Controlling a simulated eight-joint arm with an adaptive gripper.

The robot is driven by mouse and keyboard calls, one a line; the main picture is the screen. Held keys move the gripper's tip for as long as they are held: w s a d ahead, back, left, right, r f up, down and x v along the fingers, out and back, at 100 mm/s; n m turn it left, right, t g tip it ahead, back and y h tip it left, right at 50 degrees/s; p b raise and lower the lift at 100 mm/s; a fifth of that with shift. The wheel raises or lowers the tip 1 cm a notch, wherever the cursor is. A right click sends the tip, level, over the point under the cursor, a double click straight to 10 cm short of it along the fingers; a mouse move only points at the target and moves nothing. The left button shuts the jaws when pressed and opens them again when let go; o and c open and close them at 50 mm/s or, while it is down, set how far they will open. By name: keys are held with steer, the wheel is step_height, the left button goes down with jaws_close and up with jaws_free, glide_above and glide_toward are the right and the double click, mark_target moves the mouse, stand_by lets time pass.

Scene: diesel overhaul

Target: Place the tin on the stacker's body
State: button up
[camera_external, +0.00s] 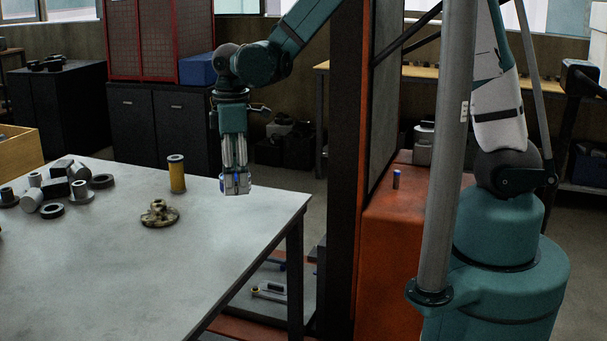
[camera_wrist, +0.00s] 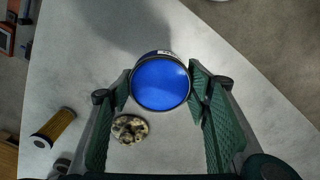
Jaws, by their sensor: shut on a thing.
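The tin (camera_wrist: 160,84) shows its round blue lid in the wrist view, between the two green finger pads. My gripper (camera_wrist: 160,86) is shut on it from both sides. In the external view my gripper (camera_external: 235,178) points down over the right part of the grey table, and the tin is small and mostly covered by the fingers. The tin appears to hang above the tabletop. The stacker's body (camera_external: 388,255) is the orange housing to the right of the table, behind the dark mast. It is apart from my gripper, and its flat top is partly hidden by the mast and a grey post.
A brass-coloured flanged part (camera_external: 160,214) and a yellow cylinder (camera_external: 177,174) stand on the table (camera_external: 150,290). Several metal parts lie at its left. The dark mast (camera_external: 345,150) rises between table and housing.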

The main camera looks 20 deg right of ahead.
steer(key=w+d+r+m+b, duration=0.2)
steer(key=w+d+m+b, duration=0.3)
steer(key=d, duration=0.7)
steer(key=d+r+m+b, duration=0.2)
steer(key=d+m+b, duration=0.15)
steer(key=d, duration=0.75)
steer(key=w+d+r+m+b, duration=0.15)
steer(key=d+m, duration=0.35)
steer(key=d, duration=0.6)
steer(key=d+r+m+b, duration=0.1)
steer(key=d+m+b, duration=0.25)
steer(key=d, duration=0.75)
steer(key=w+d+f+p, duration=0.2)
steer(key=d+f, duration=0.3)
steer(key=f, duration=0.3)
steer(key=w+d+f+n+p, duration=0.1)
steer(key=d+f+p, duration=0.3)
steer(key=f, duration=0.5)
steer(key=shift+w+d+p, duration=0.3)
steer(key=shift+w+d, duration=0.35)
steer(key=shift+d, duration=0.6)
steer(key=shift+f+b, duration=0.5)
steer(key=shift+f, duration=2.6)
steer(key=shift+f, duration=0.1)
